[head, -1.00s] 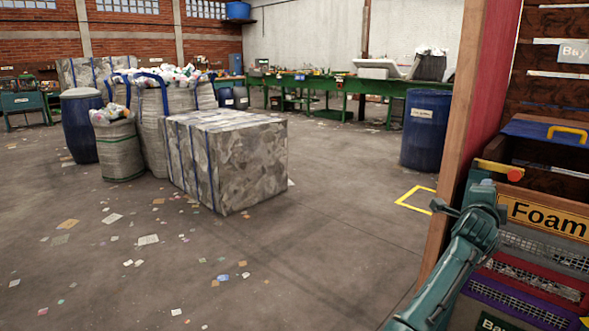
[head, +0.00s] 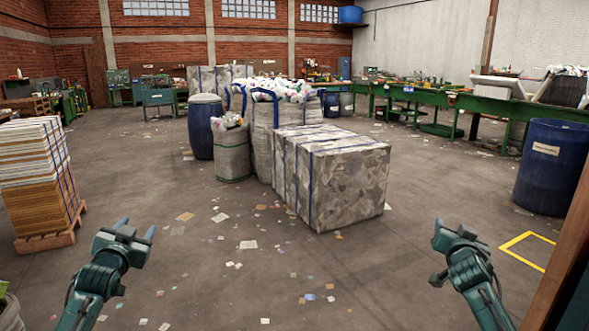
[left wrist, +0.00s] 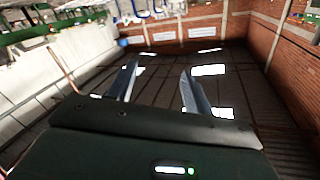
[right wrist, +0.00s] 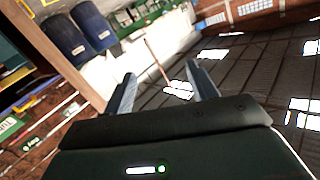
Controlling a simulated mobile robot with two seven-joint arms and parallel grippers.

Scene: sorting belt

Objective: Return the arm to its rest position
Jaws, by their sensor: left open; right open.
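My left gripper (head: 136,229) is raised in front of me at the lower left of the head view. Its two fingers stand apart with nothing between them, as the left wrist view (left wrist: 158,88) also shows. My right gripper (head: 449,228) is raised at the lower right of the head view. In the right wrist view (right wrist: 163,92) its fingers are apart and empty. Both wrist cameras look up toward the roof and walls. Neither gripper touches anything.
A strapped grey bale (head: 335,185) stands mid-floor beside filled sacks (head: 232,150) and a blue drum (head: 203,128). A pallet stack (head: 38,180) is at left. Another blue drum (head: 552,165) and a wooden post (head: 563,262) are at right. Floor between my arms is clear except for scraps.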

